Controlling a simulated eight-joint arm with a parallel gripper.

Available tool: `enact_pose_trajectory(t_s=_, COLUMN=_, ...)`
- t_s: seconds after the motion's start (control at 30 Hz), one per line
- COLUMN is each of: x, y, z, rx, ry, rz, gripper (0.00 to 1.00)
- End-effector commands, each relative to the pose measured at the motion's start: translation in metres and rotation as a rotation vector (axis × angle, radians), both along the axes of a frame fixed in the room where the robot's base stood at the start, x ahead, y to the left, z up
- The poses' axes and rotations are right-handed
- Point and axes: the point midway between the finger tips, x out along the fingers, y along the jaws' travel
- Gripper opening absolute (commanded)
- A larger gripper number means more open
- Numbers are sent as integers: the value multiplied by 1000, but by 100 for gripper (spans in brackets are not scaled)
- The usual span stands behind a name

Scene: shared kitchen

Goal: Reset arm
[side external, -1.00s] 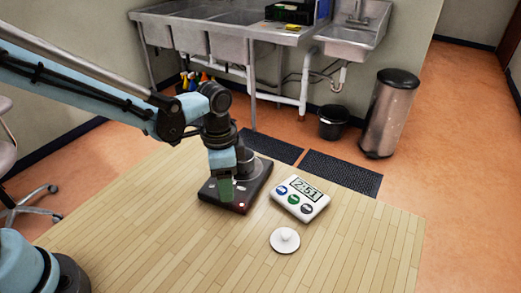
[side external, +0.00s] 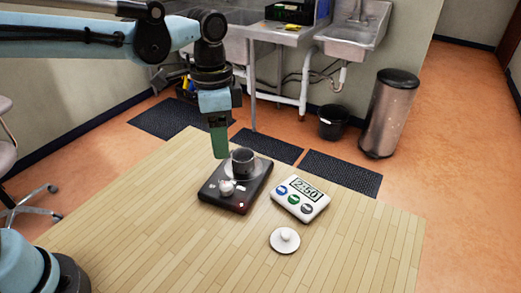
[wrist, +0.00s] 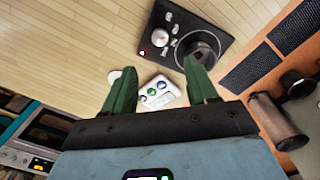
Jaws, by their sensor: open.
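My gripper (side external: 219,143) is raised above the table, a little left of and above the dark hot plate (side external: 238,203). In the wrist view its two green fingers (wrist: 163,85) are spread apart with nothing between them. A dark pot (side external: 243,161) stands on the round plate of the hot plate, and a light knob (side external: 226,187) is on its front. The hot plate also shows in the wrist view (wrist: 192,22). No object is held.
A white timer (side external: 301,199) with coloured buttons reads 2:50. A white round lid-like disc (side external: 285,240) lies in front of it on the wooden table (side external: 150,230). Sinks (side external: 355,25), a black bucket (side external: 334,122) and a steel bin (side external: 390,113) stand beyond.

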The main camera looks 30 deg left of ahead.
Motion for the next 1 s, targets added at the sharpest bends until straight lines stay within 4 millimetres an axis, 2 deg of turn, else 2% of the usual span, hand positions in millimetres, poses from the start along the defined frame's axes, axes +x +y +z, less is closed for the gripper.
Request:
enact_pose_trajectory(t_s=0.3, x=0, y=1, z=1, rx=-1, ry=-2, rz=4, gripper=58)
enact_pose_trajectory(t_s=0.43, x=-5, y=9, z=4, rx=-8, ry=-35, rz=49, gripper=58)
enact_pose_trajectory(t_s=0.73, x=-36, y=59, z=13, rx=-73, ry=-245, rz=345, gripper=58)
enact_pose_trajectory(t_s=1.0, x=-67, y=98, z=4, rx=-156, ry=-450, rz=623, gripper=58)
